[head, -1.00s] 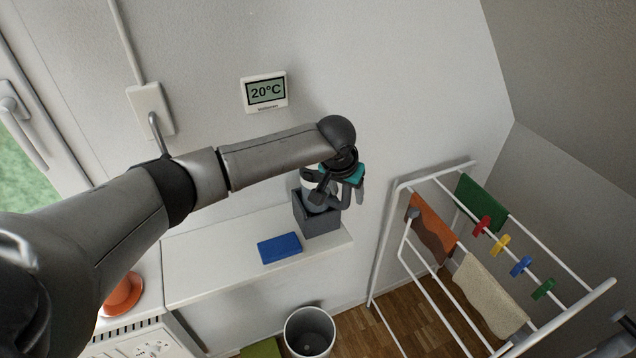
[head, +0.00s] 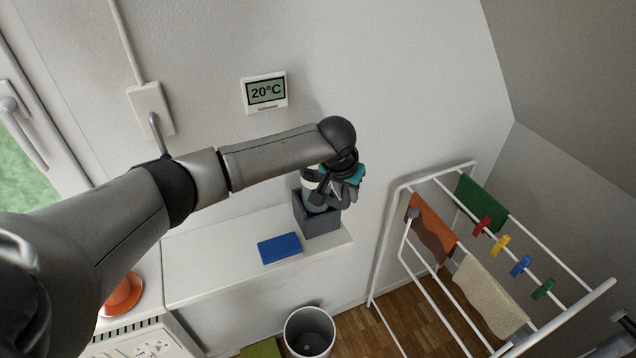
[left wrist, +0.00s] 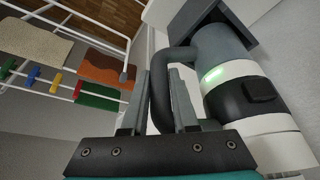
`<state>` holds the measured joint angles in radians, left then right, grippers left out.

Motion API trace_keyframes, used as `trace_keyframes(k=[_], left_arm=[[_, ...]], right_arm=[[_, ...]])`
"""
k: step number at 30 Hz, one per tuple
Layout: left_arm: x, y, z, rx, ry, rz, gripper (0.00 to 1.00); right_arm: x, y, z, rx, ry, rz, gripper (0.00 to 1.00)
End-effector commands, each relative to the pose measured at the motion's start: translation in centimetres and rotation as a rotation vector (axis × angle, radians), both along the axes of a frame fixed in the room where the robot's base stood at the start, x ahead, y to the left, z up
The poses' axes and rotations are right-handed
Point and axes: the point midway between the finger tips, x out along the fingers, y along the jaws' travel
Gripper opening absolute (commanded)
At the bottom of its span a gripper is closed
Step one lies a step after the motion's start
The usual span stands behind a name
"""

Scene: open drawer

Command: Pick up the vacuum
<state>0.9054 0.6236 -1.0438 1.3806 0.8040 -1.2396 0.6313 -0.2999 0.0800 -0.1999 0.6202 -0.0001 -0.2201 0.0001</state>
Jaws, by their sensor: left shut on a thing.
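The vacuum (head: 308,186) is a handheld one with a grey, white and black body. It stands upright in a dark grey box-shaped holder (head: 322,222) on the white shelf. In the left wrist view, its body (left wrist: 232,75) with a small green light fills the right side, and its dark loop handle runs between my fingers. My left gripper (head: 342,194) is shut on this handle; its fingers (left wrist: 158,88) show on either side of it. In the head view, my gripper hides much of the vacuum.
A blue sponge-like block (head: 280,248) lies on the white shelf (head: 215,262) beside the holder. A grey bin (head: 309,333) stands on the floor below. A white drying rack (head: 420,182) with cloths and pegs stands to the right. The wall with a thermometer (head: 264,92) is close behind.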

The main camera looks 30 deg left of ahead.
Motion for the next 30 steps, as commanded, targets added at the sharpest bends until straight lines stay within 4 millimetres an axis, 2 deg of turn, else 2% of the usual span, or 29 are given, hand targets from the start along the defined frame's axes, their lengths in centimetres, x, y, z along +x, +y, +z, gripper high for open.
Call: trace_keyframes(k=[17, 23, 30], left_arm=[[0.3, 0.1, 1.2, 0.001, -0.01, 0.0, 0.0], [0.3, 0.1, 3.6, 0.001, -0.013, -0.001, 0.0], [0.4, 0.0, 8.6, -0.001, -0.016, -0.001, 0.0]], right_arm=[[0.0, 0.0, 0.0, 0.0, 0.0, 0.0, 1.0], [0.0, 0.0, 0.1, 0.0, 0.0, 0.0, 1.0], [0.0, 0.0, 0.1, 0.0, 0.0, 0.0, 1.0]])
